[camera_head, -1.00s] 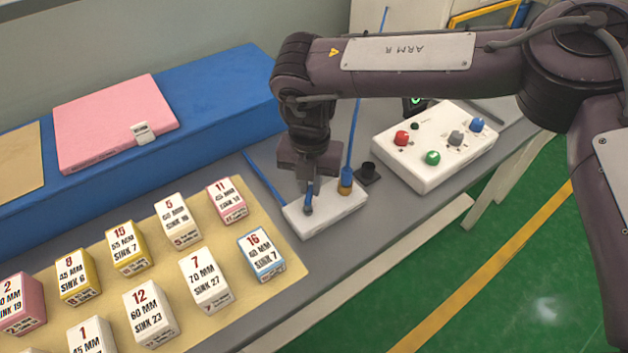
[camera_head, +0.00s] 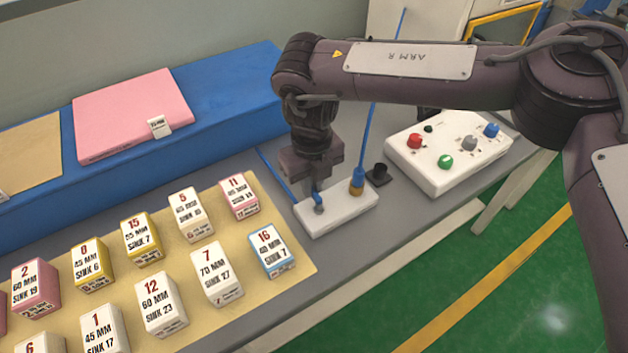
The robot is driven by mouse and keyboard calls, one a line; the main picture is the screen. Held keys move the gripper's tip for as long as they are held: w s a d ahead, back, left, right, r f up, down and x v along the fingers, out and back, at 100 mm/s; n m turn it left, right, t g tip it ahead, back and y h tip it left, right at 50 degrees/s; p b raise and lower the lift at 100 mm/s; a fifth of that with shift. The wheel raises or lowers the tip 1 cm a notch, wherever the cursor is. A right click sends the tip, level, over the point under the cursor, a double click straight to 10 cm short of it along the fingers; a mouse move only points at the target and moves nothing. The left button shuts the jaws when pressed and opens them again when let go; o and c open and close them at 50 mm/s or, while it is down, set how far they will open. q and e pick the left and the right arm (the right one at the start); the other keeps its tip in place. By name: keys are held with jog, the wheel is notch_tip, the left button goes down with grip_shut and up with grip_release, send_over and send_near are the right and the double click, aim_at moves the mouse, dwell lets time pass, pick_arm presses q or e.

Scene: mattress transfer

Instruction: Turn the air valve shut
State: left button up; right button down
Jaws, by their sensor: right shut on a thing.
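The air valve is a white block (camera_head: 345,213) on the grey bench, with a small blue-grey knob (camera_head: 318,205) at its left part. A brass fitting (camera_head: 356,184) with a blue hose stands at its right part. My right gripper (camera_head: 317,186) points down over the left part of the block and is shut on the knob. The gripper body hides the upper part of the knob, so its exact angle is hard to tell. My left gripper is not in view.
A white control box (camera_head: 430,172) with coloured knobs stands to the right, beside a small black socket (camera_head: 378,174). Several labelled blocks stand on a tan mat (camera_head: 290,278) at left. A pink slab (camera_head: 135,110) lies on a blue mattress (camera_head: 225,105) behind.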

jog(key=shift+r+n, duration=0.1)
jog(key=shift+n, duration=0.2)
jog(key=c, duration=1.5)
grip_release()
jog(key=shift+o, duration=0.2)
notch_tip(320, 180, up, 8)
jog(key=shift+f+b, duration=0.1)
jog(key=shift+b, duration=0.5)
